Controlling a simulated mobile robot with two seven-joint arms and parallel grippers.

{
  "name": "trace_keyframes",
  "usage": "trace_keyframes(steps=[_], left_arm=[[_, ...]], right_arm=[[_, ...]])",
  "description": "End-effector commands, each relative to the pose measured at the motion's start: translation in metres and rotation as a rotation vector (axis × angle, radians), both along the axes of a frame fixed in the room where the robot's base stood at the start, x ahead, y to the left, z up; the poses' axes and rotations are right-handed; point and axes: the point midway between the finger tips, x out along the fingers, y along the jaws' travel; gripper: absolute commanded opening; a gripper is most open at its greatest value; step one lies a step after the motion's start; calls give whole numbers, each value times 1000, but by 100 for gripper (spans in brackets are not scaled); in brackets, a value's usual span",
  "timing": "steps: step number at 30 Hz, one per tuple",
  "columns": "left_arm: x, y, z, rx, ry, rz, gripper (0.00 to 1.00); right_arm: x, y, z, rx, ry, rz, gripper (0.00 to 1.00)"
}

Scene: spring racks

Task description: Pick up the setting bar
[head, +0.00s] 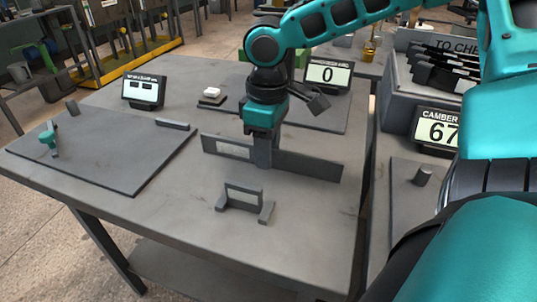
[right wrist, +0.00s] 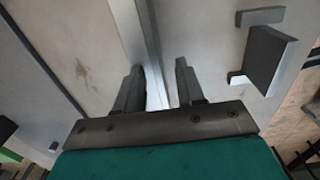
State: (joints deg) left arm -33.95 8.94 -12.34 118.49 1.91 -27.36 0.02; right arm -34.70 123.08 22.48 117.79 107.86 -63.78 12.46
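The setting bar (head: 310,163), as I take it, is a long grey bar standing on edge on the grey table, with a pale label on its left part. My right gripper (head: 263,155) points down at the middle of this bar and hides a part of it. In the right wrist view the bar (right wrist: 148,40) runs between the two fingers of the right gripper (right wrist: 160,85). The fingers are apart, with a gap visible between the bar and the right finger. My left gripper is not in view.
A small labelled stand (head: 243,197) sits in front of the bar. A dark board (head: 110,155) lies at the left of the table (head: 190,240). A display reading 0 (head: 328,73) stands behind the gripper. A display reading 67 (head: 436,128) and a rack (head: 400,75) stand right.

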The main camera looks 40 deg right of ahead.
Motion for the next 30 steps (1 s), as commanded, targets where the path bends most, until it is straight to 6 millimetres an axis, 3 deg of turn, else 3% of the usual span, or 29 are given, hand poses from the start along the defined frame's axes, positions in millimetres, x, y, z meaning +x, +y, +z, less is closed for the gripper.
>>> trace_keyframes(steps=[8,20,30], left_arm=[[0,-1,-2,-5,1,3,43],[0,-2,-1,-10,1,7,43],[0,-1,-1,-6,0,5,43]], right_arm=[[0,0,-5,-1,0,0,37],[0,0,-5,-1,0,1,0],[1,0,-3,0,-4,1,0]])
